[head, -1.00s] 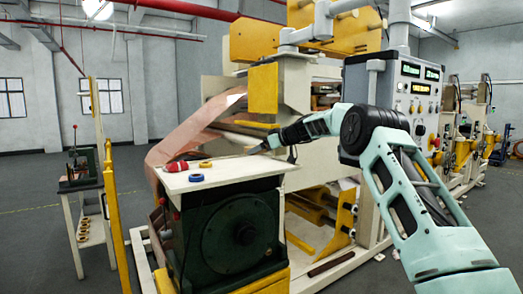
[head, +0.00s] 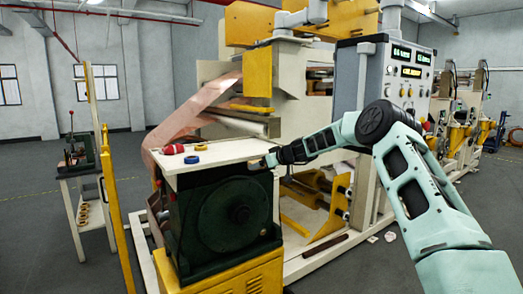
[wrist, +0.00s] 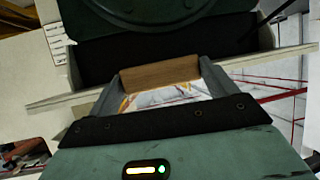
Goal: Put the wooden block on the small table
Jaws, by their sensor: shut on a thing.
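My gripper (head: 264,161) is at the right end of the white tabletop (head: 205,155), which sits on a dark green machine housing. In the wrist view the gripper (wrist: 158,82) is shut on the wooden block (wrist: 160,73), a plain brown piece spanning the two fingers. In the head view the block is too small to make out clearly. I cannot tell whether it touches the tabletop. A small side table (head: 82,175) with a lower shelf stands at the far left, away from the gripper.
A red tool (head: 174,149), a blue ring (head: 192,159) and a yellow ring (head: 201,147) lie on the white tabletop. A yellow post (head: 113,210) stands between it and the side table. A control cabinet (head: 398,85) stands behind my arm.

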